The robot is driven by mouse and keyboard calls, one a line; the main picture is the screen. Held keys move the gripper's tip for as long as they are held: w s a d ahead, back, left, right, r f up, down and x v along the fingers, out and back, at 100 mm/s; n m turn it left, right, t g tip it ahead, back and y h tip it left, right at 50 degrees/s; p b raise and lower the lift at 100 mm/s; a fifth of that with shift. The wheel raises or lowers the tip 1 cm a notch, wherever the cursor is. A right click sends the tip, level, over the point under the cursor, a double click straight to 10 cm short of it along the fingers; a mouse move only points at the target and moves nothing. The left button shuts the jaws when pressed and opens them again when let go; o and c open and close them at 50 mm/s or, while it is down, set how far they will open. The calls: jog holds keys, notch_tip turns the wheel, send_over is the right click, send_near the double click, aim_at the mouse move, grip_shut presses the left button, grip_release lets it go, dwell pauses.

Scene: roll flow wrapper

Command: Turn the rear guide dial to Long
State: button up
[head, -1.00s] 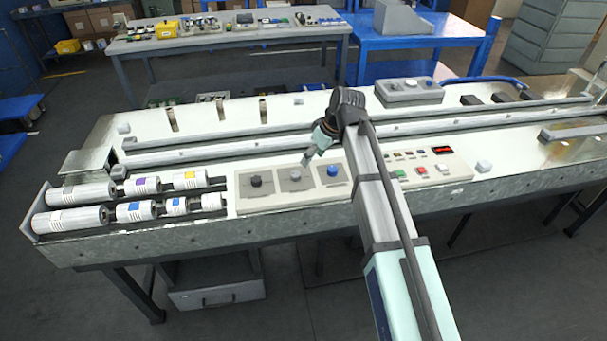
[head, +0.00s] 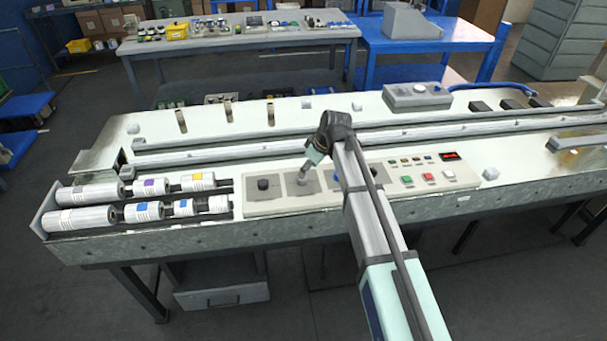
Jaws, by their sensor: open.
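A pale panel (head: 281,208) on the front of the machine carries a row of dials. A black dial (head: 263,184) is at its left. The grey middle dial is largely hidden by my gripper (head: 303,180), whose tip is low over it. I cannot tell whether it touches the dial. The jaws are open, though the fingers are too small to see clearly. The blue dial at the right is almost wholly behind my arm. The dial labels are not readable, so I cannot tell which dial is the rear guide one or where it points.
Buttons and a red display (head: 451,156) are right of my arm. White rolls (head: 88,219) lie on shafts at the left. Long rails (head: 230,154) run behind the panel.

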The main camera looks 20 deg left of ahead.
jog(key=shift+p+x, duration=0.55)
jog(key=shift+x, duration=2.45)
jog(key=c, duration=1.1)
